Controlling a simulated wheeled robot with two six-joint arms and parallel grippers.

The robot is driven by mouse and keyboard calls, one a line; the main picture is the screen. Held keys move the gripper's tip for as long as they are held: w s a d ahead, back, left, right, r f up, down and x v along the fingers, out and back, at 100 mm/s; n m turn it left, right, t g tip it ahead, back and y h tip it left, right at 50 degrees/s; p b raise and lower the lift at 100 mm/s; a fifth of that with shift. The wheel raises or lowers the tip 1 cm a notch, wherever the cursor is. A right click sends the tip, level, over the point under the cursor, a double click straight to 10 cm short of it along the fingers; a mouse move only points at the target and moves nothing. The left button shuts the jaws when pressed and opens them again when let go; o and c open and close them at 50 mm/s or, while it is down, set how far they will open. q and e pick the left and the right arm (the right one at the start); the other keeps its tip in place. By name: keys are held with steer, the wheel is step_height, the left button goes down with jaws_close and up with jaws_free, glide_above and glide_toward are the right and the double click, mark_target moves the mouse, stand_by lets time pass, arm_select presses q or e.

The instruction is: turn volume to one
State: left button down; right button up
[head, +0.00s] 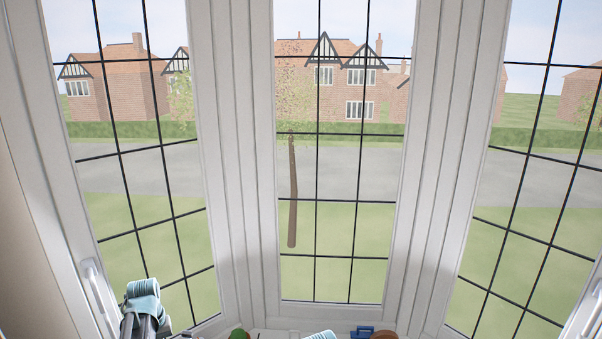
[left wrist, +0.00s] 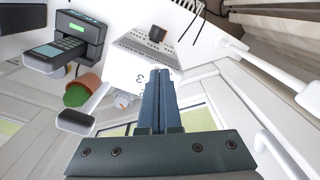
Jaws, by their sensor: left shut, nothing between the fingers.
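In the left wrist view my left gripper (left wrist: 160,72) is shut and empty, its two dark blue fingers side by side. Just left of the fingers is a small pale grey round knob (left wrist: 123,100) on a white surface. A printed digit that looks like a 3 is near it. The fingers appear close beside the knob; I cannot tell whether they touch it. The knob's pointer setting is too small to read. In the head view only part of my left arm shows at the bottom left. My right gripper is not visible.
White window frames (head: 235,160) surround the bay.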

arm_select(q)
step_height(320, 180, up, 6)
steer(key=p, duration=0.5)
steer(key=shift+f, duration=0.2)
steer(key=s+d+f+m+b, duration=0.3)
steer(key=s+d+f+b, duration=0.2)
steer(key=d, duration=0.5)
steer(key=s+d+f+m+b, duration=0.3)
steer(key=s+d+f+b, duration=0.2)
steer(key=d+f+b, duration=0.3)
steer(key=s+d+f+m+y+b, duration=0.1)
steer(key=s+d+f+b, duration=0.3)
steer(key=d, duration=0.9)
step_height(320, 180, down, 3)
steer(key=m+b, duration=0.1)
steer(key=b, duration=0.1)
steer(key=shift+s+r+m+b, duration=0.2)
steer(key=shift+s+m+b, duration=0.15)
steer(key=shift+s+m, duration=0.05)
steer(key=shift+d, duration=0.1)
